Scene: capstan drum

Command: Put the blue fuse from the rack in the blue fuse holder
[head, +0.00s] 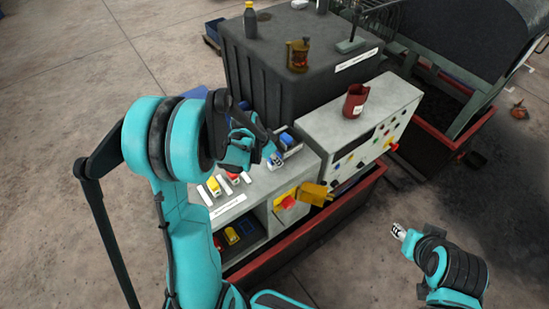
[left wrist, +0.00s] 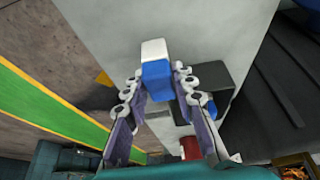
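A blue fuse with a white end (left wrist: 156,78) sits between the fingertips of my left gripper (left wrist: 159,80) in the left wrist view, and both fingertips appear to touch its sides. In the head view my left gripper (head: 274,158) is over the grey cabinet top, and part of the fuse shows at its tip. A dark block with blue on it (head: 290,141) stands just behind the gripper. Which part is the blue holder I cannot tell. My right gripper (head: 398,231) is low at the right, away from the cabinet; its finger opening is too small to tell.
Yellow-and-white (head: 212,187) and red-and-white (head: 232,178) pieces stand on the cabinet top (head: 230,207). A red mug (head: 355,100) stands on the control panel. A large dark box (head: 300,70) rises behind.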

